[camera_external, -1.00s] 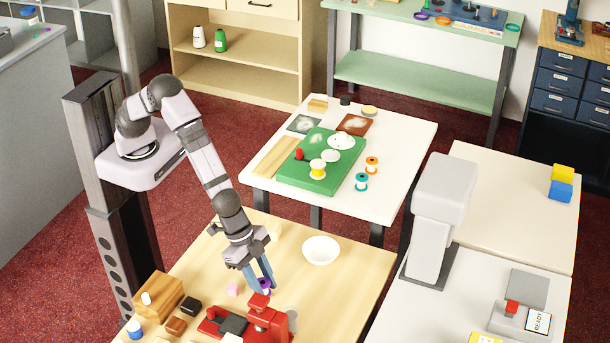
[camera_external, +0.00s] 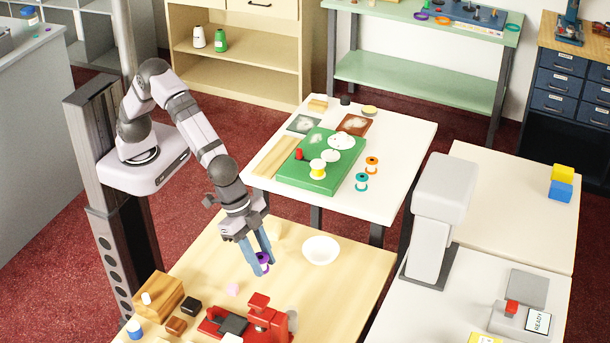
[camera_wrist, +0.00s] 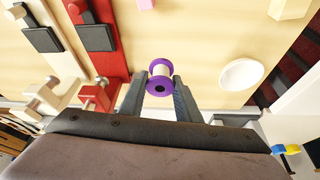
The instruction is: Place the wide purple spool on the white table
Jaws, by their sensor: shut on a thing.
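The wide purple spool (camera_external: 262,261), with purple flanges and a pale core, is held between the fingers of my gripper (camera_external: 260,268) above the wooden table (camera_external: 345,272). In the wrist view the spool (camera_wrist: 160,78) sits between the two fingertips of my gripper (camera_wrist: 160,84), one finger on each side. The white table (camera_external: 400,150) stands behind the wooden one. It carries a green board (camera_external: 292,176) with a yellow spool (camera_external: 318,169) on it, and a teal spool (camera_external: 362,181) and an orange spool (camera_external: 372,165) to its right.
A white bowl (camera_external: 321,250) stands right of my gripper. A red device (camera_external: 262,318), a wooden block (camera_external: 158,294) and small dark blocks lie at the front of the wooden table. A tall pale machine (camera_external: 438,220) stands to the right. The white table's front right is clear.

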